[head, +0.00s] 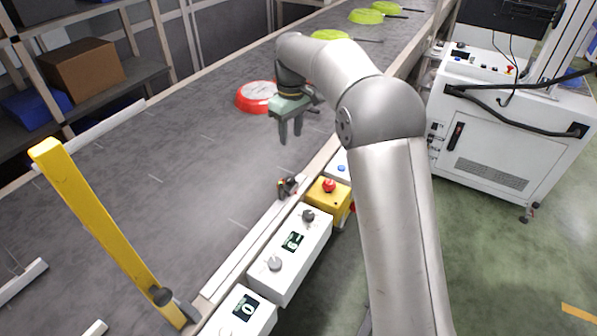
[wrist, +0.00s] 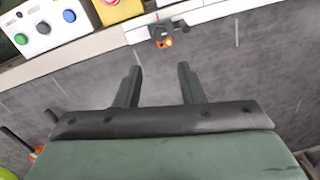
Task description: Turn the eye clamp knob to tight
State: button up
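A small dark photo-eye bracket (head: 287,187) with an orange-red part sits on the conveyor's near side rail; I take it as the eye clamp. In the wrist view the bracket (wrist: 161,33) is at the top centre, on the pale rail, beyond my fingertips. Its knob's setting is too small to read. My gripper (head: 291,138) hangs above the grey belt, fingers pointing down, up the belt from the bracket. In the wrist view my gripper (wrist: 160,70) is open, with nothing between its fingers and a gap to the bracket.
A yellow box with a red button (head: 329,185) and white control boxes (head: 290,246) with knobs and displays line the rail. A red pan (head: 257,96) lies on the belt behind my gripper; green pans (head: 366,16) lie farther back. A yellow post (head: 100,225) stands at left.

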aim_at(291, 178)
jog(key=f, duration=0.7)
jog(key=f+p, duration=0.1)
jog(key=f, duration=0.7)
jog(key=shift+s+a+f, duration=0.15)
jog(key=shift+s, duration=0.05)
jog(key=shift+c, duration=0.4)
jog(key=c, duration=0.6)
